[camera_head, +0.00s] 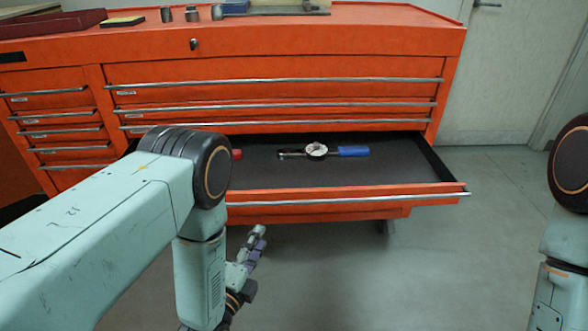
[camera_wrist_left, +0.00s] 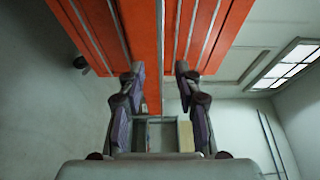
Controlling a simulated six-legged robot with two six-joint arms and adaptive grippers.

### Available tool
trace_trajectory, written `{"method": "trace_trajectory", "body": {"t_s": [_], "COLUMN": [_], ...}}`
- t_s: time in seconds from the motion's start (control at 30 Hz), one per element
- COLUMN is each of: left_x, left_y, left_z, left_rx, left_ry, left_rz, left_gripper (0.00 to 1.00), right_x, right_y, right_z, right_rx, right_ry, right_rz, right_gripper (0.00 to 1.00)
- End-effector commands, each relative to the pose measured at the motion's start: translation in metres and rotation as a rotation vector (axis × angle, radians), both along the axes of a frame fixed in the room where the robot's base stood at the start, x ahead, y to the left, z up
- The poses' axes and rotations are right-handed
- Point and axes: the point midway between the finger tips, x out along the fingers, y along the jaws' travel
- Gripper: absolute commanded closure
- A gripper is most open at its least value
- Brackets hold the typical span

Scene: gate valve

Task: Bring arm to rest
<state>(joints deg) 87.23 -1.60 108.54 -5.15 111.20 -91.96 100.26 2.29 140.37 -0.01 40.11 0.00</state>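My left arm comes in from the left in the head view. Its left gripper (camera_head: 252,250) hangs low in front of the orange tool cabinet, below the open drawer's front. In the left wrist view the left gripper (camera_wrist_left: 159,85) has its two fingers apart, with nothing between them. The open drawer (camera_head: 400,165) holds a tool with a round dial and a blue handle (camera_head: 353,151). A red-ended item (camera_head: 237,154) lies beside it, partly hidden by my left arm. My right arm shows at the right edge, but its gripper is out of view.
The orange cabinet (camera_head: 280,72) has several shut drawers above the open one. Small metal parts (camera_head: 191,14), a yellow-black pad (camera_head: 122,21) and a dark red tray (camera_head: 52,23) are on its top. Grey floor (camera_head: 420,270) is clear in front. A pale door (camera_head: 510,75) stands right.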

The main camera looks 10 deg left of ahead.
Motion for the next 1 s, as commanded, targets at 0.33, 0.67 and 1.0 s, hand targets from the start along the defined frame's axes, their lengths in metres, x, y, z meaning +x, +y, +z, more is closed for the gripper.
{"method": "trace_trajectory", "body": {"t_s": [0.33,0.67,1.0], "left_x": [-0.017,-0.139,-0.314], "left_y": [0.001,0.019,0.033], "left_z": [-0.049,-0.123,-0.063], "left_rx": [-0.349,-0.912,-1.175], "left_ry": [0.281,0.918,1.291], "left_rz": [0.048,0.52,1.32], "left_gripper": [0.66,0.66,0.66], "right_x": [0.0,0.0,0.0], "right_y": [0.0,0.0,0.0], "right_z": [0.0,0.014,0.051], "right_rx": [0.0,0.0,0.0], "right_ry": [0.0,0.0,0.0], "right_rz": [0.0,0.0,0.0], "right_gripper": [0.6,0.6,0.6]}}
